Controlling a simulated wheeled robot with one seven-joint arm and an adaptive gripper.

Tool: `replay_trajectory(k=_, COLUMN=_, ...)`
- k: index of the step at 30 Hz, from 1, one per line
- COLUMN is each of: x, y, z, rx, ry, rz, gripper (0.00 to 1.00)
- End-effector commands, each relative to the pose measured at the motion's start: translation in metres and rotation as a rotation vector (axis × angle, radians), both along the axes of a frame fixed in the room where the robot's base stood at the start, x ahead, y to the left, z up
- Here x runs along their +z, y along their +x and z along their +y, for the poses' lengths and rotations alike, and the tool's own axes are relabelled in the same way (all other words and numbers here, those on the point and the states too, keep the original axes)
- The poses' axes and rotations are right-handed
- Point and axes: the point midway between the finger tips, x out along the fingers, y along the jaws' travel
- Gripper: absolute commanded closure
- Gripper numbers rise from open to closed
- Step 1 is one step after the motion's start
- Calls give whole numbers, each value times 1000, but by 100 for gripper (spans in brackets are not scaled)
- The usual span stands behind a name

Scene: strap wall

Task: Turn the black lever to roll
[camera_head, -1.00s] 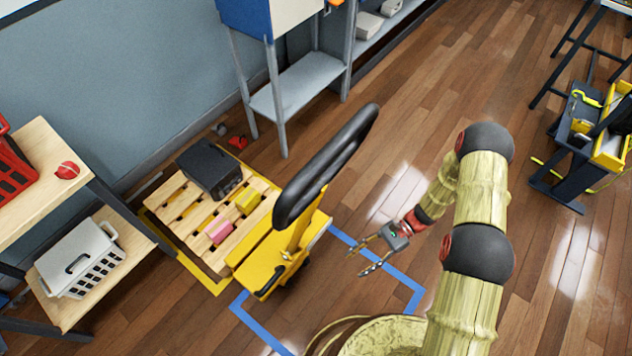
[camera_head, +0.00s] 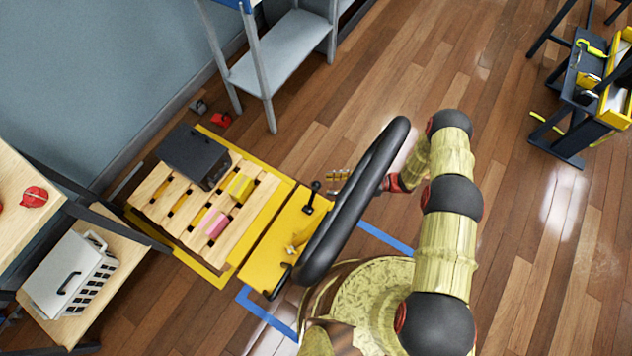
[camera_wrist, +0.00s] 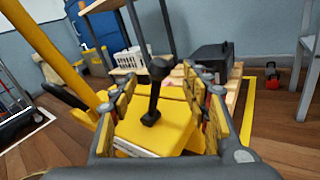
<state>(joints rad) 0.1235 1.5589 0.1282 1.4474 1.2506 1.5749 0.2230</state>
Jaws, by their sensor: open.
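The black lever (camera_head: 311,196) stands up from the yellow body of the pallet truck (camera_head: 268,252), near its right end. In the wrist view the lever (camera_wrist: 154,92) has a round black knob and stands between my open fingers, a little beyond them. My gripper (camera_head: 338,175) is beside the lever on its right, partly hidden behind the truck's black handle loop (camera_head: 345,215). In the wrist view my gripper (camera_wrist: 158,110) is open and empty, with a yellow-padded finger on each side. I cannot tell whether it touches the lever.
A wooden pallet (camera_head: 170,197) with a black box (camera_head: 193,155), a yellow block (camera_head: 240,187) and a pink block (camera_head: 214,223) lies left of the truck. The handle loop rises close to my arm. A yellow post (camera_wrist: 50,50) leans at left in the wrist view.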

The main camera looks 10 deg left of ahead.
Motion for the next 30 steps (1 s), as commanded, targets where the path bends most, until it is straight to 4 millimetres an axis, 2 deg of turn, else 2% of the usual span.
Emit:
replay_trajectory(k=6, x=-2, y=-8, z=35, rx=5, ry=-1, rz=1, gripper=53)
replay_trajectory(k=12, x=-2, y=-13, z=57, rx=4, ry=-1, rz=-1, gripper=53)
replay_trajectory(k=24, x=-1, y=-14, z=64, rx=3, ry=-1, rz=-1, gripper=54)
replay_trajectory(k=30, x=-1, y=-14, z=64, rx=2, ry=-1, rz=-1, gripper=65)
